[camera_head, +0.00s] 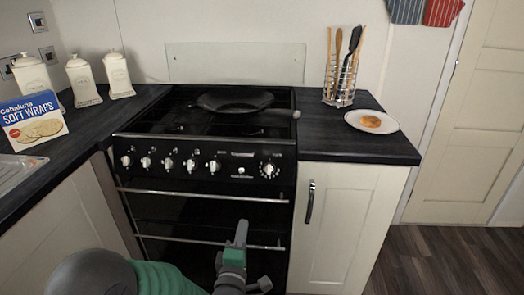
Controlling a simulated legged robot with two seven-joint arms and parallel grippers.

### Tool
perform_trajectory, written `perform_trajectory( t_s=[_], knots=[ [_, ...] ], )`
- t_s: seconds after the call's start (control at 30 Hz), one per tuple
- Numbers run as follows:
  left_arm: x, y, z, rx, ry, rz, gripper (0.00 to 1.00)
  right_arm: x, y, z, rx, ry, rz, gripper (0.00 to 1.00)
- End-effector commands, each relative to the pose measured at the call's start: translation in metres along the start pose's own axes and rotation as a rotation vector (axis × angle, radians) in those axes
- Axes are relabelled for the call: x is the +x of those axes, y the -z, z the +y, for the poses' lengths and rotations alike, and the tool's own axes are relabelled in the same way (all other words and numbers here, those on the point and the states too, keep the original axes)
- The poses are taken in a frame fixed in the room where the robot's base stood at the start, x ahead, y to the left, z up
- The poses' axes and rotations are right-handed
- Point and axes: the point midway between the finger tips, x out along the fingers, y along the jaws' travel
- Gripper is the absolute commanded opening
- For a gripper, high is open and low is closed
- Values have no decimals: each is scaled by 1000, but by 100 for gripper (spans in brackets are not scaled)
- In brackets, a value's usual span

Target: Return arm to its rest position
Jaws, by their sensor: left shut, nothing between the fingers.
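My left arm comes in from the bottom left, with a green and dark grey section at the lower edge. My left gripper (242,234) points up in front of the black oven door (200,222), below the stove's knobs. It is shut and holds nothing. It is apart from the worktop and everything on it. My right gripper does not show in this view.
A dark pan (235,101) sits on the black stove. A white plate (391,131) with a round golden food item (371,121) lies on the right worktop (330,143), near a utensil rack (338,95). White canisters (117,74) and a wraps box (33,119) stand left. Floor (440,262) is clear at right.

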Motion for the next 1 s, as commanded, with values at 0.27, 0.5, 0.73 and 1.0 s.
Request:
perform_trajectory(
  t_s=[0.27,0.5,0.73,1.0],
  knots=[
    [-57,24,-84,689,513,-308,0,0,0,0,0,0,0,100],
    [-169,71,-130,1099,894,-715,0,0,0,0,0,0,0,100],
    [-254,97,-106,1235,1070,-1049,0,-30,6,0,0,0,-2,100],
    [-250,100,-13,1232,1070,-1046,0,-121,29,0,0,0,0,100]
  ],
)
